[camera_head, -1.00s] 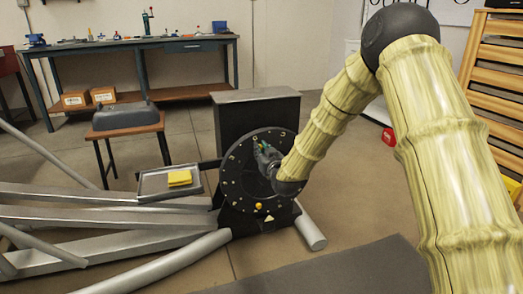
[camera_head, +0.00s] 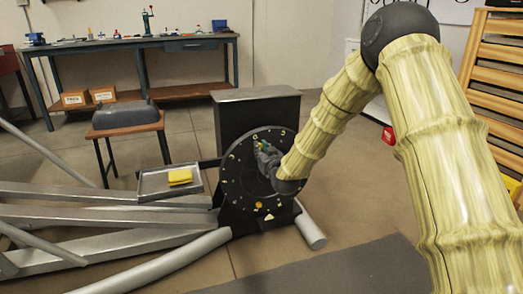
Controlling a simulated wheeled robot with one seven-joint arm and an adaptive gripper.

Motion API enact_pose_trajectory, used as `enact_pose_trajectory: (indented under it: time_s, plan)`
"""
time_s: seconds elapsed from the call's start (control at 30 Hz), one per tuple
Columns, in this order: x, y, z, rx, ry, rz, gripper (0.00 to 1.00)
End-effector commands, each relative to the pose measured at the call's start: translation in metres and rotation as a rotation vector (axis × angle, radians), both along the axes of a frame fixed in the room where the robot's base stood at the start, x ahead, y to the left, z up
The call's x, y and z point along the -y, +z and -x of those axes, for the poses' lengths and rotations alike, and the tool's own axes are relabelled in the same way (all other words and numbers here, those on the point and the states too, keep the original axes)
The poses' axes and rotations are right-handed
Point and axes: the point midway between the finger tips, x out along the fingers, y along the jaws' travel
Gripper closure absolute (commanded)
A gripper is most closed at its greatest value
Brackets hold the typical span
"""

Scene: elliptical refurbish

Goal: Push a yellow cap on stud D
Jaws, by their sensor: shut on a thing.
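A black round disc (camera_head: 238,186) stands upright, with small pale studs around its rim. A yellow cap (camera_head: 258,204) sits low on its face, and a paler yellowish piece (camera_head: 269,217) shows just below. I cannot read any stud letters, so I cannot tell which is stud D. My gripper (camera_head: 262,147) is in front of the upper part of the disc, close to its face. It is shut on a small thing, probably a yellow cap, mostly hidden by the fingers. A small greenish spot shows there. I cannot tell whether the held thing touches a stud.
A grey tray (camera_head: 150,187) left of the disc holds a yellow block (camera_head: 180,176). Metal beams (camera_head: 110,195) and a grey tube (camera_head: 165,262) lie at left. A small table (camera_head: 108,128) and a workbench (camera_head: 170,90) stand behind. A dark mat (camera_head: 350,268) covers the front floor.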

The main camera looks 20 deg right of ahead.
Motion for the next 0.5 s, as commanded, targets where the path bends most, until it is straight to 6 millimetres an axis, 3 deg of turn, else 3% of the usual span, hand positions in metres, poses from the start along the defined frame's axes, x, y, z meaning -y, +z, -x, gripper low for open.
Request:
enact_pose_trajectory:
  time_s: [0.5]
  plan:
    - [-0.0003,-0.0001,-0.0048,0.000,0.000,0.000,0.88]
